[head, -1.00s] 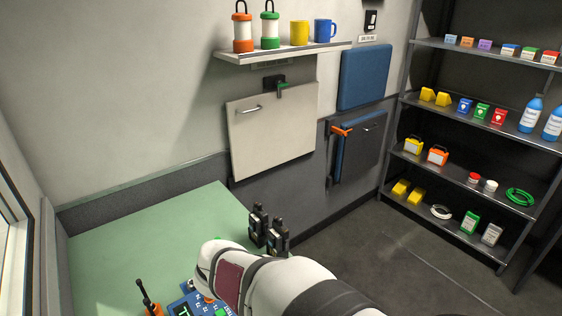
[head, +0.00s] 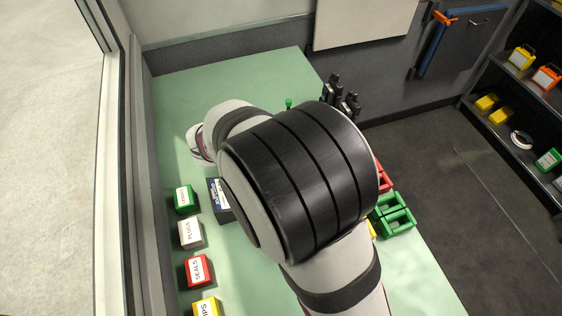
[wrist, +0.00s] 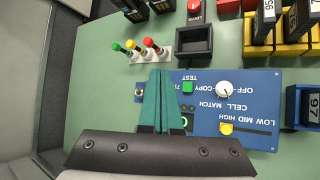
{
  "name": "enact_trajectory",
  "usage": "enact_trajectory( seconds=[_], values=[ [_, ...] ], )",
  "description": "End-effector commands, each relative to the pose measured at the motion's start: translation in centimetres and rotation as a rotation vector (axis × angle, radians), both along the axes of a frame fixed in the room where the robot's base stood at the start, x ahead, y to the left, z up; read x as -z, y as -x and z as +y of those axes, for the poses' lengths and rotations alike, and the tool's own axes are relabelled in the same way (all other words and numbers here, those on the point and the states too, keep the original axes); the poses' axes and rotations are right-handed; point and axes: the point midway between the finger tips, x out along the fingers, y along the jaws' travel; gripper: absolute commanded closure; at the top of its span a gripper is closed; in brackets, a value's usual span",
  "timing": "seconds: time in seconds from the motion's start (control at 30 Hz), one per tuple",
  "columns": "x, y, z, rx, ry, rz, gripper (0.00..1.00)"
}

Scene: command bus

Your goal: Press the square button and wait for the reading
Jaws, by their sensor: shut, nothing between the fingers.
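In the wrist view a blue panel (wrist: 262,86) carries a green square button (wrist: 187,87) beside the word TEST. In the head view my arm hides the gripper and the panel's controls.
A stand with green, yellow and red levers (wrist: 148,43) is beyond the fingertips, beside an empty dark tray (wrist: 193,43). Yellow bins (wrist: 290,47) stand at the right. In the head view, labelled boxes (head: 191,234) line the window side and green racks (head: 396,222) stand right of my arm.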

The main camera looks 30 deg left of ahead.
Motion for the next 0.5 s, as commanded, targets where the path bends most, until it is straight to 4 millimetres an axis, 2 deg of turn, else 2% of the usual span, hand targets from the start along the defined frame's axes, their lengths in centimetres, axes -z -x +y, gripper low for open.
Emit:
enact_trajectory(
  seconds=[0.5],
  values=[
    [7.1, 0.0, -0.1, 0.001, 0.002, 0.003, 1.00]
  ],
)
